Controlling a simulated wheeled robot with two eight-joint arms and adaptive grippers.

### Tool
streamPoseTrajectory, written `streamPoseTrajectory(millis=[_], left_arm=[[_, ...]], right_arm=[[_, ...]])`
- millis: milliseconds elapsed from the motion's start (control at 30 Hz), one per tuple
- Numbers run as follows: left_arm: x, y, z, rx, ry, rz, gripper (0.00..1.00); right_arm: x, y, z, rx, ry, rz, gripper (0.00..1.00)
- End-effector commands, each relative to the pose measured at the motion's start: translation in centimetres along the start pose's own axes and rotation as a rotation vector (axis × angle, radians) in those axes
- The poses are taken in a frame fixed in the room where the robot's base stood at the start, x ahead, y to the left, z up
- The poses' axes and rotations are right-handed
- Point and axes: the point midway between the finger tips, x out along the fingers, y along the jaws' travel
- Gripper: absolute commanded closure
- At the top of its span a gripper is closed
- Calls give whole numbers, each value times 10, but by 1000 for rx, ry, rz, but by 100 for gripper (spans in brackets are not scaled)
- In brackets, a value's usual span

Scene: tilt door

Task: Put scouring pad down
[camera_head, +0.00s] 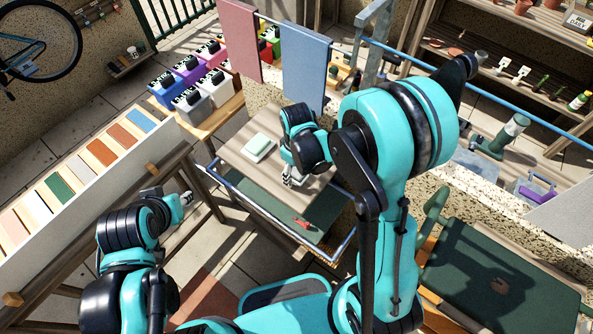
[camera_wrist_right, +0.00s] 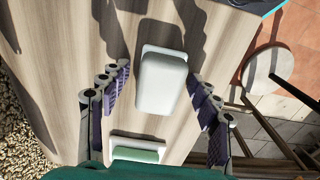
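A scouring pad, green with a white layer (camera_wrist_right: 137,150), lies on the wooden tabletop at the bottom of the right wrist view, near my gripper's base. I cannot make it out in the head view, where my right arm may cover it. My right gripper (camera_head: 290,178) is low over the table. In the wrist view its two fingers stand wide apart, on either side of a white rounded block (camera_wrist_right: 162,80), and grip nothing. A pale green-and-white item (camera_head: 258,146) on the table shows left of this gripper. My left gripper (camera_head: 186,198) is away from the table, too small to read.
The wooden table (camera_head: 236,158) has a lower dark green shelf with a red item (camera_head: 302,223). A blue rail and hanging pink (camera_head: 238,38) and blue (camera_head: 305,70) panels stand behind it. A white rack of coloured samples (camera_head: 60,188) is at left. A round stool (camera_wrist_right: 262,70) stands beyond the table edge.

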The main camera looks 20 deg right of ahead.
Motion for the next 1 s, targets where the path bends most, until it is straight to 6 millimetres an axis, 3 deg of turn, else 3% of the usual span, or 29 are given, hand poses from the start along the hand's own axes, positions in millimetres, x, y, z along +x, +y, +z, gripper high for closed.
streamPoseTrajectory(millis=[233, 367, 700, 1000], left_arm=[[-1, 0, -1, 0, 0, 0, 64], [-6, 0, -5, 0, 0, 0, 64], [-21, 0, -15, 0, 0, 0, 64], [-26, 0, -19, 0, 0, 0, 64]], right_arm=[[-1, 0, 0, 0, 0, 0, 37], [-12, 0, 0, 0, 0, 0, 37], [-86, 0, 0, 0, 0, 0, 37], [-123, 0, 0, 2, 2, 1, 37]])
